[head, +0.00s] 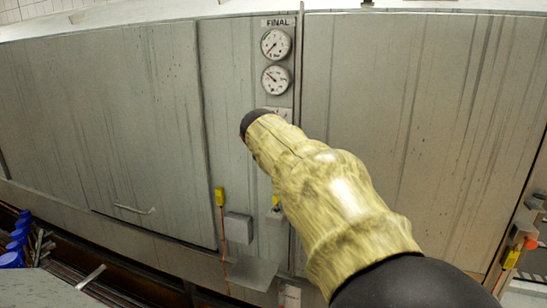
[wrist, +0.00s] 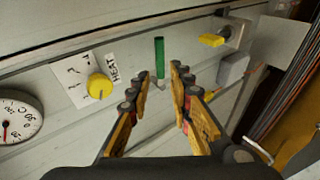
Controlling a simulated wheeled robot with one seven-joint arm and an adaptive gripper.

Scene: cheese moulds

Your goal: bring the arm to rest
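My arm (head: 325,190), in a mottled yellow cover with black ends, reaches up and away in the head view toward the grey panel (head: 235,140). My gripper is hidden behind the arm there. In the wrist view my gripper (wrist: 161,78) is open. Its two orange-and-black fingers stand apart with nothing held between them. The fingers point at the panel face; I cannot tell how far off the panel is.
The wrist view shows a yellow HEAT knob (wrist: 100,87) and a dial (wrist: 17,117) left of the fingers, a green strip (wrist: 159,57) beyond the fingertips, and a yellow handle (wrist: 212,40) at right. Two gauges (head: 275,43) sit above the arm. Blue items (head: 15,248) stand lower left.

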